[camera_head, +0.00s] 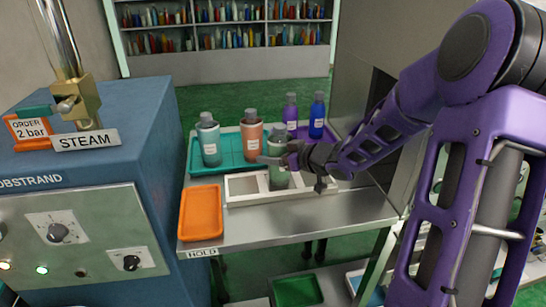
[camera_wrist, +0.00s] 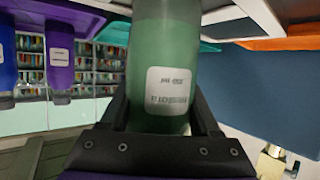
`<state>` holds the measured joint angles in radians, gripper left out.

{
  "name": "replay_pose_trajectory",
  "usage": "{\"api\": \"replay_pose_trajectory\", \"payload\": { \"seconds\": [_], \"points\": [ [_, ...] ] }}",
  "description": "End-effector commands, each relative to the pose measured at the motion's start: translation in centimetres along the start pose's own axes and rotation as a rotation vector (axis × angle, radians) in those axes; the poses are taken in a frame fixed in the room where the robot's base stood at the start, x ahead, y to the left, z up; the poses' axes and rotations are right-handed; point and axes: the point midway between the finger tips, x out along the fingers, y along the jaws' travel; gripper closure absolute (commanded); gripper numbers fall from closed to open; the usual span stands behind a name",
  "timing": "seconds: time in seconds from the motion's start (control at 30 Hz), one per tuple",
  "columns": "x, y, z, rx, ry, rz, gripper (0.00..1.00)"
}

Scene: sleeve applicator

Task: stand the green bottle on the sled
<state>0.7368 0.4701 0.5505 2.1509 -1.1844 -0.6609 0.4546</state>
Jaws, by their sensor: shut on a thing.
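The green bottle (camera_head: 280,177) is upright in the head view, with a white label that shows in the wrist view (camera_wrist: 168,92). My gripper (camera_head: 283,160) is shut on it, with a finger on each side of the body in the wrist view (camera_wrist: 160,118). A pale, low frame with compartments, which I take as the sled (camera_head: 241,200), lies on the steel table. The bottle's lower end overlaps the frame's middle in the head view. I cannot tell whether its base touches the frame or hangs just above it.
A purple bottle (camera_head: 291,112) and a blue bottle (camera_head: 317,116) stand behind right. An orange tray (camera_head: 201,213) lies front left. The blue STEAM machine (camera_head: 145,130) stands left.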

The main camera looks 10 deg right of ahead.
Motion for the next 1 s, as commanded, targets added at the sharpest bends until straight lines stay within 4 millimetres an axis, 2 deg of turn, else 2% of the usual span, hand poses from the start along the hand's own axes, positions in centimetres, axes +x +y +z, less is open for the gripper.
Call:
{"api": "replay_pose_trajectory", "payload": {
  "seconds": [0.17, 0.2, 0.33, 0.37, 0.73, 0.87, 1.0],
  "points": [
    [0.1, 0.0, 0.3, 0.0, 0.001, 0.0, 1.0],
    [0.1, 0.0, 0.3, 0.001, 0.0, 0.0, 0.33],
    [0.1, 0.0, 0.3, 0.0, 0.0, 0.0, 0.1],
    [0.1, 0.0, 0.3, 0.0, 0.0, 0.0, 0.07],
    [-0.3, 0.0, -0.2, -0.002, -0.001, 0.001, 0.07],
    [-2.3, 0.1, -0.3, -0.001, -0.001, 0.004, 0.07],
    [-5.5, 0.2, -0.4, -0.003, -0.002, 0.005, 0.07]
  ]
}}
